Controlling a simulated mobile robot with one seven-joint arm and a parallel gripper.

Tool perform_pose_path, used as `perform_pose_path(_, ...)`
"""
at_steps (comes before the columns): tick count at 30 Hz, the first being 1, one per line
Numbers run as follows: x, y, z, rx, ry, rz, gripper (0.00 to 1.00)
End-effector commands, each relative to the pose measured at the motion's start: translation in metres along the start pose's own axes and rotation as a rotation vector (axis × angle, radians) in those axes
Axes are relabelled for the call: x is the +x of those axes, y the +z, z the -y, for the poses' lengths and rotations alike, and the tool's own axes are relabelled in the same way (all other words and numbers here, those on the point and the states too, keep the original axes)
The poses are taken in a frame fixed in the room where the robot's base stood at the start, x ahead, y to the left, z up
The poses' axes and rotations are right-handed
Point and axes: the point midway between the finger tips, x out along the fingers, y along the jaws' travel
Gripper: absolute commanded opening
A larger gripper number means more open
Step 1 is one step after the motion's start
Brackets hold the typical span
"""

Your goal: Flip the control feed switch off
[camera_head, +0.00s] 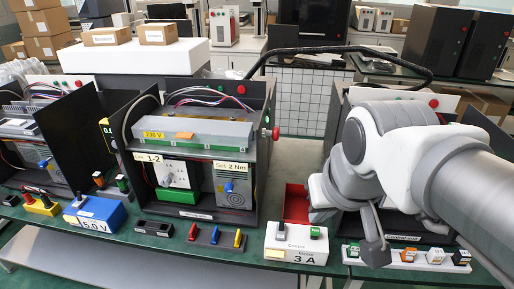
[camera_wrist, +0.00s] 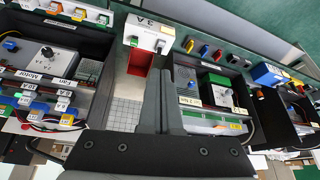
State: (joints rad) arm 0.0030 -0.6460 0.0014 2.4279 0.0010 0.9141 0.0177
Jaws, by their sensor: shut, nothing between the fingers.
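A white box marked "Control" and "3 A" (camera_head: 291,256) stands at the front edge of the green bench in the head view. It carries a black switch (camera_head: 281,231) on the left and a green switch (camera_head: 315,233) on the right. The box also shows upside down in the wrist view (camera_wrist: 146,31), near the top. Which way its switches are set is too small to tell. My gripper (camera_head: 375,254) is to the right of the box, apart from it, in front of the right cabinet.
A white strip with several coloured switches (camera_head: 385,258) lies under my gripper. A red bin (camera_head: 296,203) stands behind the white box. Left of the box are a strip with coloured levers (camera_head: 216,238) and an open cabinet (camera_head: 198,210). A blue 5.0 V box (camera_head: 95,213) stands farther left.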

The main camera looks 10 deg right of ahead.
Motion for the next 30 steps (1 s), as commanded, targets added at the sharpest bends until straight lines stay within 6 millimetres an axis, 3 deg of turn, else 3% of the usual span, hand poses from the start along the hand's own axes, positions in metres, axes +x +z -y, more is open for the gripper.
perform_pose_path(14, 0.052, -0.078, 0.000, 0.079, 0.009, 0.184, 0.00)
perform_pose_path(23, 0.107, -0.117, 0.000, 0.129, 0.019, 0.296, 0.00)
perform_pose_path(30, 0.162, -0.140, -0.001, 0.170, 0.028, 0.386, 0.00)
